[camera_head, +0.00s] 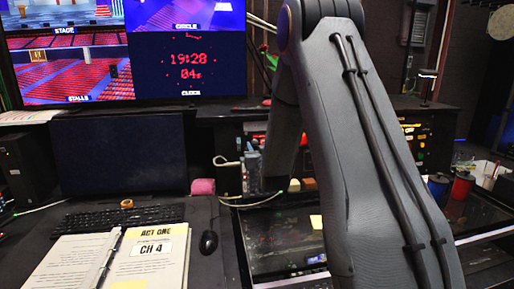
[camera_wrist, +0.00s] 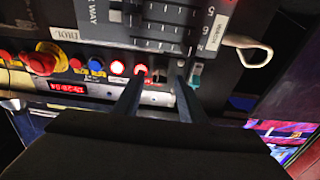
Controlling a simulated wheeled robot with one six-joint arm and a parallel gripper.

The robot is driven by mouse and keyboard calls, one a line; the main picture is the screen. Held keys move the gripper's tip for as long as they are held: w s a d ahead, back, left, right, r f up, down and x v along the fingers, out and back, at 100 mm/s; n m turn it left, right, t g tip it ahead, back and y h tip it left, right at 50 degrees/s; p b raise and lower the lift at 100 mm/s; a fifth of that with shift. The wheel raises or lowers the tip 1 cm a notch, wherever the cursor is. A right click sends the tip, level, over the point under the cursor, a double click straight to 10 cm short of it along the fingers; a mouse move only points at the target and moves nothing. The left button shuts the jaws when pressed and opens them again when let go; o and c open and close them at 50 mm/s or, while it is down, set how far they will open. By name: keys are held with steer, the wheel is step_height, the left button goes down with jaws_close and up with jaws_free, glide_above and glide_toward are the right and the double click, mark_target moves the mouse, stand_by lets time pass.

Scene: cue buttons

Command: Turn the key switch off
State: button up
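In the wrist view my gripper (camera_wrist: 160,78) reaches toward a control panel (camera_wrist: 100,88) with its two fingers apart. A small dark fitting (camera_wrist: 160,73) shows between the fingertips; it may be the key switch, but it is too small to tell how it is turned. A teal item (camera_wrist: 195,74) sits just right of the right finger. In the head view my arm covers much of the desk, and the gripper and key switch are hidden.
A fader block (camera_wrist: 150,22) lies beyond. In the head view are a keyboard (camera_head: 118,217) and an open binder (camera_head: 110,262).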

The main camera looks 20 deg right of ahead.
jaws_close()
steer(key=n+b, duration=0.3)
steer(key=n, duration=0.1)
steer(key=shift+d+f+y, duration=0.1)
steer(key=shift+d+y, duration=0.05)
steer(key=shift+y, duration=0.15)
steer(key=n+y+b, duration=0.1)
steer(key=n+b, duration=0.3)
steer(key=n, duration=0.2)
steer(key=shift+d, duration=0.1)
steer(key=n+b, duration=0.2)
steer(key=n, duration=0.1)
steer(key=n+y+b, duration=0.1)
steer(key=n+b, duration=0.1)
steer(key=n, duration=0.1)
steer(key=shift+r+g+b, duration=0.2)
steer(key=shift+g+b, duration=0.1)
steer(key=shift+g, duration=0.1)
steer(key=shift+r+n+b, duration=0.15)
steer(key=shift+n+b, duration=1.2)
steer(key=shift+n, duration=0.25)
steer(key=shift+g, duration=0.3)
